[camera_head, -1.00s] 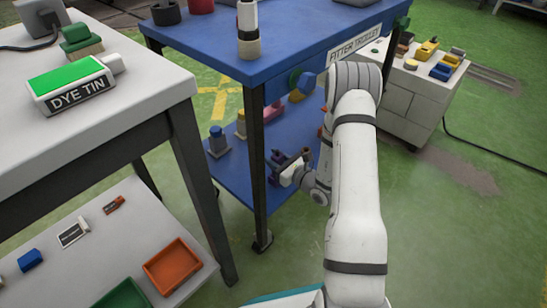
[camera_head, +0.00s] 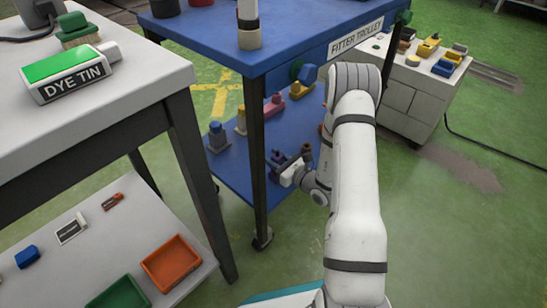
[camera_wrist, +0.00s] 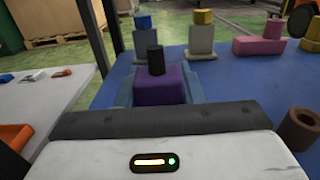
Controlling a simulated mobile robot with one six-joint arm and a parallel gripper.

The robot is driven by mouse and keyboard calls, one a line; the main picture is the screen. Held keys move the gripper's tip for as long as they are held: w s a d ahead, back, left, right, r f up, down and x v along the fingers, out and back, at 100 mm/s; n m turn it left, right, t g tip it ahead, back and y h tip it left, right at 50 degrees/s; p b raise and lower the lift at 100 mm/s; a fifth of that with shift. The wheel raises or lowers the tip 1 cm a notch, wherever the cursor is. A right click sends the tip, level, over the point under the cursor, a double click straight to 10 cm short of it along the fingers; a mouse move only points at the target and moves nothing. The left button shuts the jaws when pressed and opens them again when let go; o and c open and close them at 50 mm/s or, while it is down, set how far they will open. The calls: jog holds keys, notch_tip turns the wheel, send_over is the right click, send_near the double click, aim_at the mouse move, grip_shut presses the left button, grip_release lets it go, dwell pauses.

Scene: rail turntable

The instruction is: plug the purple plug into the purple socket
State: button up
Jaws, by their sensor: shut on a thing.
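My gripper (camera_head: 296,168) is low over the blue lower shelf of the trolley, shut on a purple block with a black round knob on top, which I take to be the purple plug (camera_wrist: 160,86). The plug stands upright in the middle of the wrist view, just beyond the pale gripper body. Its lower part is hidden by that body. In the head view only a small purple patch (camera_head: 278,157) shows beside the gripper. I cannot make out a separate purple socket, nor whether the plug touches anything below it.
The lower shelf (camera_head: 233,172) also bears a blue-topped grey piece (camera_wrist: 144,36), a yellow-topped grey piece (camera_wrist: 202,40), a pink piece (camera_wrist: 260,44) and a brown hollow cylinder (camera_wrist: 301,128). A black trolley leg (camera_head: 257,160) stands left of the gripper. The trolley's top (camera_head: 200,40) overhangs the shelf.

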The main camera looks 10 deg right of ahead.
jog(key=shift+f+b, duration=0.6)
jog(key=shift+f, duration=0.3)
jog(key=o, duration=1.1)
jog(key=p+v, duration=0.2)
jog(key=v, duration=0.4)
jog(key=shift+s+d+r+p, duration=0.1)
jog(key=shift+s+d+p, duration=0.15)
jog(key=shift+d+p, duration=0.05)
jog(key=shift+s+d, duration=0.3)
jog(key=shift+s, duration=0.2)
